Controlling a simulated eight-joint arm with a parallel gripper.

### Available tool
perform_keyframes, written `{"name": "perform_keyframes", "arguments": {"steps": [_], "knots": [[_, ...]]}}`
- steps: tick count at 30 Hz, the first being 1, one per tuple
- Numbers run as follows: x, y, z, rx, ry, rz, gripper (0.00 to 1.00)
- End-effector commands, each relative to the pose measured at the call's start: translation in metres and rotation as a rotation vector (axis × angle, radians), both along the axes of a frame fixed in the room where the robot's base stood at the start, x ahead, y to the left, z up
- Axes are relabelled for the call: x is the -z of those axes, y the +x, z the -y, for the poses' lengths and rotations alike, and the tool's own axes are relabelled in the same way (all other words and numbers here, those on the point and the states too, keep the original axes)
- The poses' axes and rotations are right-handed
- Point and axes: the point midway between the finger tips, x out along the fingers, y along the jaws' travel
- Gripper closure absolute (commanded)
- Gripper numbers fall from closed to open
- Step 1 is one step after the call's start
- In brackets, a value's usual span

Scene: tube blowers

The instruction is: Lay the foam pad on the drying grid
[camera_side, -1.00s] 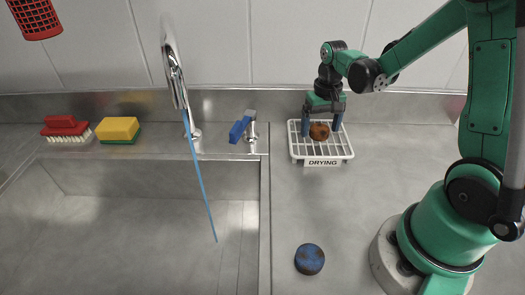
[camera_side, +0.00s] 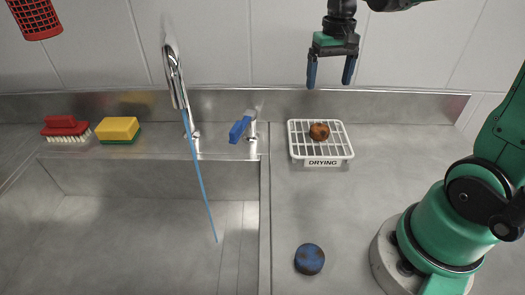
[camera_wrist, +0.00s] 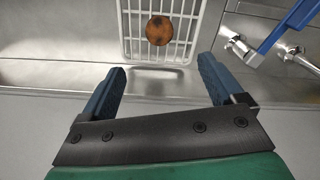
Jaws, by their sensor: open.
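A small round orange-brown pad (camera_side: 319,131) with dark patches, which looks like the foam pad, lies on the white wire drying grid (camera_side: 347,152) behind its DRYING label. In the wrist view, the pad (camera_wrist: 159,30) rests on the bars of the grid (camera_wrist: 125,22), inside its rim. My gripper (camera_side: 330,82) is open and empty, well above the grid and apart from the pad. Its two blue fingers are spread wide, and it also shows in the wrist view (camera_wrist: 162,66).
A dark blue round pad (camera_side: 309,259) lies on the counter in front of the grid. A faucet (camera_side: 177,85) with a blue stream and a blue-handled valve (camera_side: 240,129) stand left of the grid. A sponge (camera_side: 118,130) and a red brush (camera_side: 66,128) sit behind the sink (camera_side: 150,220).

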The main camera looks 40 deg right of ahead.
Motion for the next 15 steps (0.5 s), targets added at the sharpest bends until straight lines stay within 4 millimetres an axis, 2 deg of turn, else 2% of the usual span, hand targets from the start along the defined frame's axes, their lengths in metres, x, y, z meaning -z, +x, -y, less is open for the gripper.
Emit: {"name": "perform_keyframes", "arguments": {"steps": [4,7,12,15], "knots": [[-0.004,-0.003,-0.023,-0.08,-0.032,0.081,0.12],[-0.003,-0.009,-0.051,-0.185,-0.072,0.196,0.12],[0.005,-0.021,-0.094,-0.365,-0.127,0.41,0.12],[0.011,-0.027,-0.112,-0.442,-0.144,0.507,0.12]]}}
